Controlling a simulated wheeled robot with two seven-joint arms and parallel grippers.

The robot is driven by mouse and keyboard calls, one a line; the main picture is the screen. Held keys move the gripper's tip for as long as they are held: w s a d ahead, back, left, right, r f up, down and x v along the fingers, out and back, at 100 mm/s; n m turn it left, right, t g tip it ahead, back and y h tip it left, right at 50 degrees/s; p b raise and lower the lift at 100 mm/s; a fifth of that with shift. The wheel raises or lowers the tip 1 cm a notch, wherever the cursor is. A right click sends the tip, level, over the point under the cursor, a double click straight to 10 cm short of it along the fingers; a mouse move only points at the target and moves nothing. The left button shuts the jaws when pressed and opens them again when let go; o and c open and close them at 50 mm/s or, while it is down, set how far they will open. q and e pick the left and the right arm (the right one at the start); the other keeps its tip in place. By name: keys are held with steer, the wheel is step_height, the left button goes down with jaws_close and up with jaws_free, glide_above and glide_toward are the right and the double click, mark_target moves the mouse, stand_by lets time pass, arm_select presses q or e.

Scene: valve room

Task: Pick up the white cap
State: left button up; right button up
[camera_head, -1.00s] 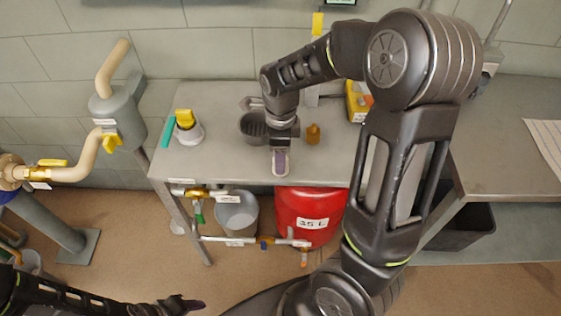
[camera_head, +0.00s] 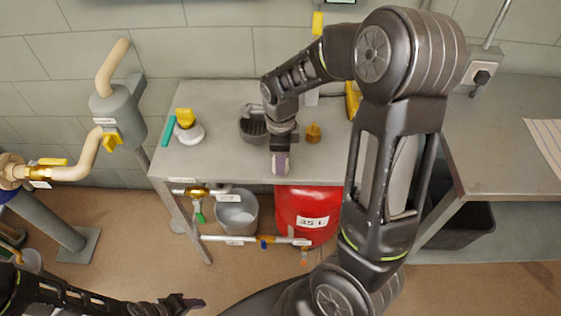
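A white round piece (camera_head: 192,135) with a yellow part on it stands at the left of the grey steel table (camera_head: 225,160). It is the only clearly white, cap-like thing I see on the table, and I cannot tell for sure that it is the white cap. My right gripper (camera_head: 281,163) points down over the front of the table, with a purple and pale patch at its tip. It is well to the right of the white piece. Its finger gap and anything between the fingers are not clear. My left gripper (camera_head: 182,303) is low at the bottom left, away from the table.
A dark grey bowl (camera_head: 249,124) and a small amber fitting (camera_head: 313,132) stand close to my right gripper. A teal bar (camera_head: 169,131) lies at the table's left. A red drum (camera_head: 300,212) and grey bucket (camera_head: 237,216) stand below. The table's front left is free.

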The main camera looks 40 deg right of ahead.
jaws_close()
steer(key=shift+r, duration=0.1)
stand_by(0.3)
step_height(320, 180, up, 10)
steer(key=shift+f, duration=0.1)
stand_by(0.4)
stand_by(0.5)
